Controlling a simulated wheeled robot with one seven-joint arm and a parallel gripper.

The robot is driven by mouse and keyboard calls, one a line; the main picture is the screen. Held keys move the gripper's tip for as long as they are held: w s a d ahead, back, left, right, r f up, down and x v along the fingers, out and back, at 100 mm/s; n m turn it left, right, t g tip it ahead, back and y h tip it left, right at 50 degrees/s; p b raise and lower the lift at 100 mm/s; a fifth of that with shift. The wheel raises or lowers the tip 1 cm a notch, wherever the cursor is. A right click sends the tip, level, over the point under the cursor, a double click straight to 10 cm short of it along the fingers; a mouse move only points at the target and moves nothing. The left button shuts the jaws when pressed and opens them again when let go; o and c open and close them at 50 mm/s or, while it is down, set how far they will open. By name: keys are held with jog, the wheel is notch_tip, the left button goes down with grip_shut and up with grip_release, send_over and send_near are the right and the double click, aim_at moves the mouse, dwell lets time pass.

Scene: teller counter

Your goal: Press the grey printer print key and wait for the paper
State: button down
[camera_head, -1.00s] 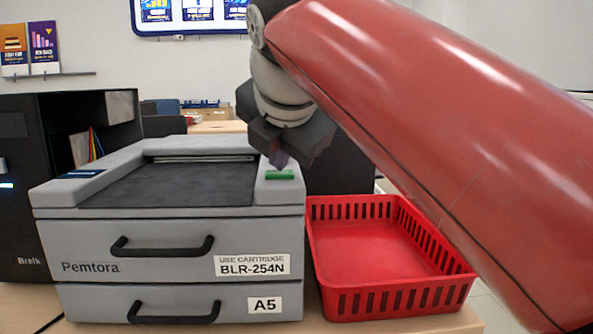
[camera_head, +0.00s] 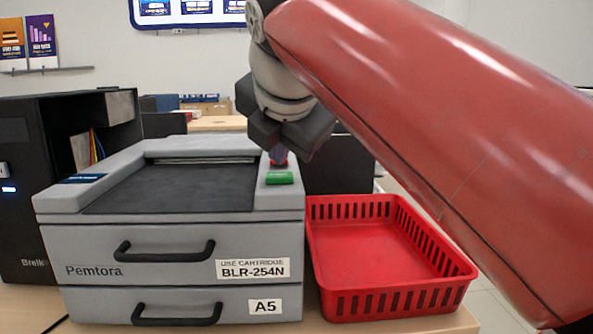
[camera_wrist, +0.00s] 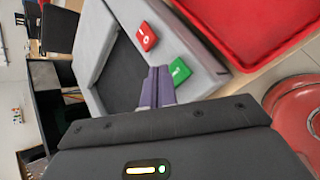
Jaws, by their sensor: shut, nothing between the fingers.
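The grey Pemtora printer (camera_head: 140,240) stands on the counter with a bare dark bed on top. A green key (camera_head: 279,178) with a white mark sits on its right top rim, and a red key (camera_head: 283,166) sits behind it, partly covered by my fingers. In the wrist view the green key (camera_wrist: 179,70) and red key (camera_wrist: 147,36) both show. My gripper (camera_head: 279,154) is shut and empty, its purple fingertips (camera_wrist: 158,72) pointing down over the rim close to both keys. I cannot tell whether they touch the printer.
A red basket (camera_head: 375,250), empty, stands right against the printer's right side. A black machine (camera_head: 60,190) stands at the left. My red arm covers the right of the head view. The space above the printer bed is clear.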

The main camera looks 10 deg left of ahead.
aim_at(280, 177)
notch_tip(280, 177, up, 3)
jog(key=p, duration=0.3)
jog(key=shift+r, duration=0.95)
jog(key=s+d+f+m+g+h, duration=0.1)
jog(key=s+d+f+m, duration=0.1)
jog(key=d+f+m, duration=0.7)
jog(key=s+d+f+m+g+h, duration=0.1)
jog(key=s+d+f+m+h, duration=0.15)
jog(key=d+f+m, duration=0.7)
jog(key=s+d+f+m, duration=0.3)
jog(key=f+m, duration=0.3)
jog(key=f, duration=0.2)
jog(key=s+d+f+m+g, duration=0.1)
jog(key=s+d+f+m, duration=0.3)
jog(key=f, duration=0.5)
jog(key=shift+s+m, duration=1.1)
jog(key=shift+m, duration=0.05)
